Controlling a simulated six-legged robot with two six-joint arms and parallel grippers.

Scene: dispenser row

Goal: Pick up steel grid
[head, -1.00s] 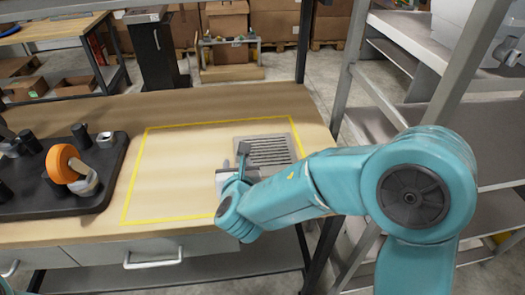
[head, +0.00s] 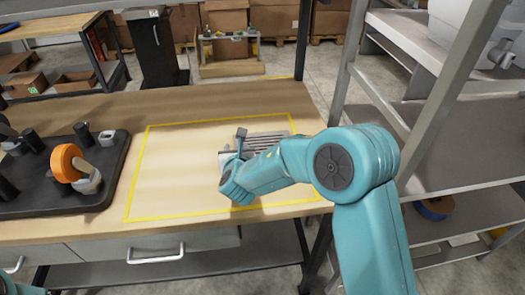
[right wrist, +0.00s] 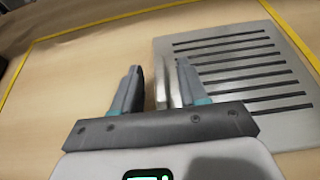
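The steel grid (right wrist: 238,75) is a flat pale metal plate with several dark parallel slots. It lies on the wooden table inside the yellow outline, on its right side. In the head view the steel grid (head: 271,137) is partly hidden behind my right gripper and forearm. My right gripper (right wrist: 160,75) is open at the grid's left edge. One finger is left of that edge, with a gap showing, and the other overlaps the grid in view. Whether the fingers touch it, I cannot tell. The right gripper (head: 230,152) also shows in the head view. My left gripper is out of view.
A black tray (head: 105,172) at the left holds an orange ring (head: 64,162) and several dark cylinders. The yellow-outlined area (head: 175,170) left of my gripper is clear. A metal shelf rack (head: 452,150) stands close on the right. A drawer handle (head: 155,257) is on the table's front.

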